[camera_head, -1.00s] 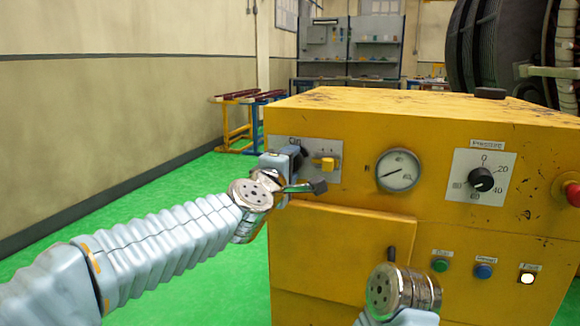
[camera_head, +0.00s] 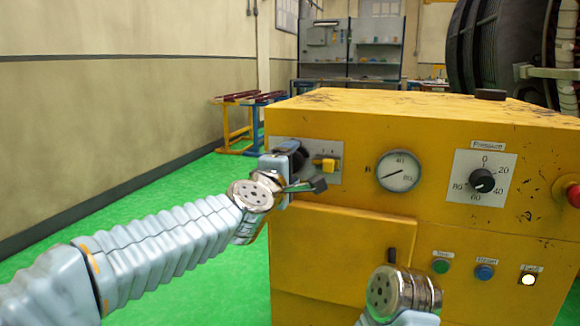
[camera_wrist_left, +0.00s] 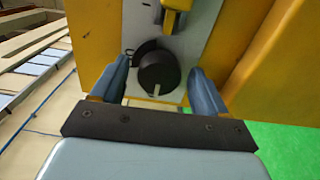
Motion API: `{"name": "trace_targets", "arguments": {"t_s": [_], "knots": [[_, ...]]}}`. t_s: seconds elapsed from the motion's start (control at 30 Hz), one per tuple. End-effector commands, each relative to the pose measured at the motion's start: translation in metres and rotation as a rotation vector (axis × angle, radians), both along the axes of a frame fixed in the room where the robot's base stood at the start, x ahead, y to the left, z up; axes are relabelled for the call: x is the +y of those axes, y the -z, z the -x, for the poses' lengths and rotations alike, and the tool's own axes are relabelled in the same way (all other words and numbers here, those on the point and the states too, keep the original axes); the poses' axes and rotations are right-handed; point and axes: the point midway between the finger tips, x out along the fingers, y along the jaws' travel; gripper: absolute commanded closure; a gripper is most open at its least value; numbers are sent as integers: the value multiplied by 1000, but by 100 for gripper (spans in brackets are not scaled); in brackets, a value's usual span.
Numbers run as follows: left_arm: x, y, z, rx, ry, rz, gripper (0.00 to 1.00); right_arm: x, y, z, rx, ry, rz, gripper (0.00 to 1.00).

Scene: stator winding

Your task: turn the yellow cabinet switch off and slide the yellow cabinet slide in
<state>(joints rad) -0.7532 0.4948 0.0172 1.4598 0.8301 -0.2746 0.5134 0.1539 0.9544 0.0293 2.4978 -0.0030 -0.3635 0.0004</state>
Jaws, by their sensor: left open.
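The black round switch knob (camera_wrist_left: 158,73), with a pale pointer line, sits on a grey plate on the yellow cabinet (camera_head: 440,112). The yellow slide (camera_head: 325,164) is on the same plate, to the right of the knob; it also shows at the top of the left wrist view (camera_wrist_left: 172,16). My left gripper (camera_wrist_left: 158,84) is open, with one blue finger on each side of the knob and gaps between fingers and knob. In the head view my left gripper (camera_head: 296,168) partly covers the plate and knob.
The cabinet front also bears a round gauge (camera_head: 398,171), a pressure dial (camera_head: 482,180), several push-buttons below, and a red knob (camera_head: 572,194) at the right edge. A raised yellow door panel (camera_head: 335,245) lies below the plate. Green floor is clear at left.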

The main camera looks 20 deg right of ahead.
Motion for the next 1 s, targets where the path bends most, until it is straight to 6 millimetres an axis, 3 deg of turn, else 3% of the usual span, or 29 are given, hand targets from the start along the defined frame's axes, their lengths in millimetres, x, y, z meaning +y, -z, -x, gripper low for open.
{"name": "trace_targets", "arguments": {"t_s": [0.27, 0.7, 1.0], "knots": [[10, 0, 16, -2, 1, 1, 26, 0, 6, 0, 0, 0, 0, 57], [66, -1, 98, -2, 0, 1, 26, -1, 15, 0, -1, 4, 3, 57], [77, 0, 115, 0, 0, 0, 26, -1, 15, 0, -1, 4, 3, 57]]}}
